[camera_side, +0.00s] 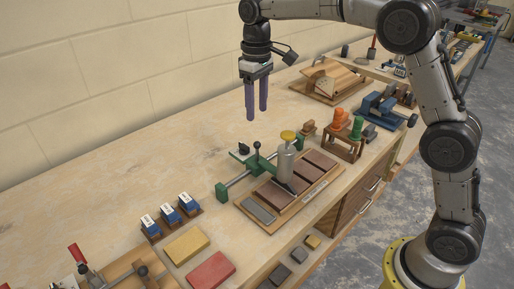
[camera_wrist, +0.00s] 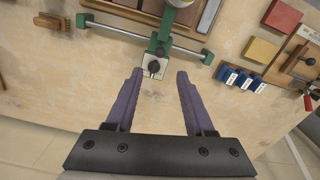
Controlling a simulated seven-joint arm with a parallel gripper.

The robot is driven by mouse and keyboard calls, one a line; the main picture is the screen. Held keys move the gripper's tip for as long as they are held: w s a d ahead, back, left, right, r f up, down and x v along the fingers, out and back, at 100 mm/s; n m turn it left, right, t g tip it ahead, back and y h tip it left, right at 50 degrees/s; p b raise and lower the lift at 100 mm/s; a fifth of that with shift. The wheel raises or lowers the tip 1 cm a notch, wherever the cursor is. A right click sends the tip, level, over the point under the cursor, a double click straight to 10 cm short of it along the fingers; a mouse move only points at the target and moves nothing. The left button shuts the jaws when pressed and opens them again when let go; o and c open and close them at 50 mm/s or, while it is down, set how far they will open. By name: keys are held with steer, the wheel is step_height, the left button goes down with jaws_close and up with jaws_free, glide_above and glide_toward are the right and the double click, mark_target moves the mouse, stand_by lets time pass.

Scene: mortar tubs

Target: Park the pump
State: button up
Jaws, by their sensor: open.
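A small plate with a black knob (camera_side: 243,149) lies at the carriage's wall side.
Three blue blocks (camera_side: 170,216) stand in a wooden rack at the left, near yellow (camera_side: 186,245) and red (camera_side: 211,270) blocks. A wooden stand (camera_side: 342,147) with orange and green pieces is right of the tray. The bench by the wall is clear.

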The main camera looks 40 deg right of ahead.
mark_target(257, 142)
step_height(257, 142, down, 13)
steer(key=shift+f, duration=0.2)
stand_by(0.3)
jaws_close()
steer(key=shift+r, duration=0.1)
stand_by(1.3)
